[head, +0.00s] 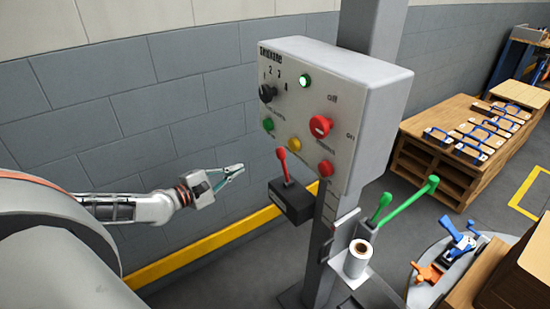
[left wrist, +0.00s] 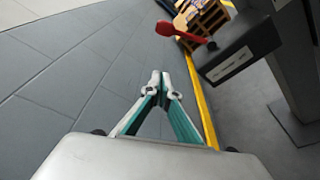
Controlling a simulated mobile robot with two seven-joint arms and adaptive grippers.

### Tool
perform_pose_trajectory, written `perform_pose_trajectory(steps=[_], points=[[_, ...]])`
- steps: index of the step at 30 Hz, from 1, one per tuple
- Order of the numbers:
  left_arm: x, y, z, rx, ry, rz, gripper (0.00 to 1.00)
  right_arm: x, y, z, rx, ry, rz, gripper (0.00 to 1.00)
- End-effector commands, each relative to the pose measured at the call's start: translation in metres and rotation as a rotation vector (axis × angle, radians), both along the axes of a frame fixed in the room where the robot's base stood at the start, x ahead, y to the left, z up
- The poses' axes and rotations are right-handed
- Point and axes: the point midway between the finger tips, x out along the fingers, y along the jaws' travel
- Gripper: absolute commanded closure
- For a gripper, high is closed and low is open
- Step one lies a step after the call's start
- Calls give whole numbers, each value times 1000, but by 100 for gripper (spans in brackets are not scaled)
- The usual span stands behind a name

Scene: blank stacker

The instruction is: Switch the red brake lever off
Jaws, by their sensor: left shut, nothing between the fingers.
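The red brake lever (head: 283,164) stands up from a dark box (head: 294,202) fixed to the left side of the post, below the control panel. In the left wrist view the red lever (left wrist: 172,29) lies at the upper right, beside its dark box (left wrist: 240,48). My left gripper (head: 240,168) is to the left of the lever, apart from it, with its fingers pointing toward it. In the left wrist view its fingertips (left wrist: 160,76) are together and hold nothing. My right gripper is not in view.
The grey control panel (head: 345,130) with knobs and buttons is above the box, on a post (head: 328,265). A yellow rail (head: 205,246) runs along the wall.

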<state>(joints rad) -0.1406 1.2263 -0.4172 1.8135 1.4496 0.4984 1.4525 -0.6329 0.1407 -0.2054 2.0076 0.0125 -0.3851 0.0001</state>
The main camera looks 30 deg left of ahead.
Motion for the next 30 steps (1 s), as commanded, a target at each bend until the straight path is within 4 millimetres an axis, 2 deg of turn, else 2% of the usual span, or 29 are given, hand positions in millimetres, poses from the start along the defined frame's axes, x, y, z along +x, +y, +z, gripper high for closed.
perform_pose_trajectory(steps=[14, 20, 30], points=[[6, 1, 0, -6, -3, 6, 100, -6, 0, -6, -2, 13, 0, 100], [27, -4, -2, -7, -5, 5, 100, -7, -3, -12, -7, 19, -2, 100], [77, -14, -8, -5, -4, 4, 100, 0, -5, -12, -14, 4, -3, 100]])
